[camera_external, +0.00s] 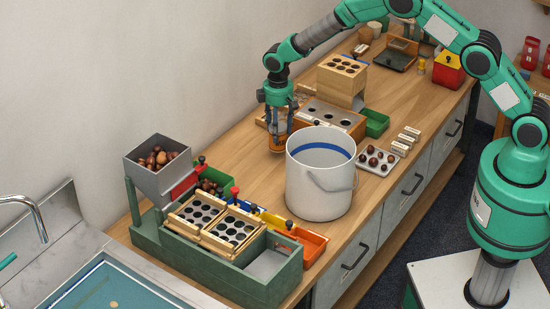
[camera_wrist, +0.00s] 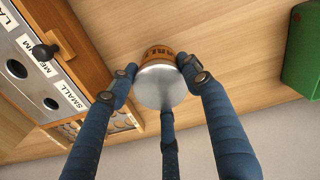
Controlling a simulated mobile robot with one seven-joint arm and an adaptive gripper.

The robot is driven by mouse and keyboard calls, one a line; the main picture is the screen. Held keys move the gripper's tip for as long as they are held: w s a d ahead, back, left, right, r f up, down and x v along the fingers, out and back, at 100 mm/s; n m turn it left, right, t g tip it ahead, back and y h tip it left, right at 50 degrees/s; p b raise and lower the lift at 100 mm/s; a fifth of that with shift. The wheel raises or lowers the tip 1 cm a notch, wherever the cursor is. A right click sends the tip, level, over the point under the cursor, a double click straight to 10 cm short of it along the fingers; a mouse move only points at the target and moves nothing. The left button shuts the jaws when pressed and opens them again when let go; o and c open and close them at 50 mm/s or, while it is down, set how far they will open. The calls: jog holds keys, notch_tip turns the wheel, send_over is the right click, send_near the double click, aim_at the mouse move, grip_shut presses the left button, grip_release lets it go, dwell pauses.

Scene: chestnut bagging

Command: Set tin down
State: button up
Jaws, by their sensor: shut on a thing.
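The tin (camera_wrist: 160,84) is a small can with a bare metal end and an orange label band. In the wrist view its metal end faces my camera. My gripper (camera_external: 278,128) has several blue fingers, closed around the tin's sides. In the external view the tin (camera_external: 278,143) hangs below the fingers, roughly upright, just left of the white bucket. Its lower end is at or very near the wooden worktop (camera_external: 240,150); I cannot tell if it touches.
The white bucket (camera_external: 318,190) stands close on the right. A wooden sorter labelled medium and small (camera_wrist: 45,75) is beside the gripper. A green bin (camera_wrist: 302,55) lies on the other side. The green station (camera_external: 215,265) with trays is in front; the worktop left of the tin is clear.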

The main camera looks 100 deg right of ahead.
jog(key=shift+f+b, duration=0.3)
jog(key=shift+f, duration=1.35)
jog(key=shift+f, duration=0.15)
jog(key=o, duration=1.4)
notch_tip(320, 180, up, 12)
jog(key=shift+r+p, duration=0.1)
jog(key=shift+p, duration=1.1)
jog(key=shift+r, duration=0.1)
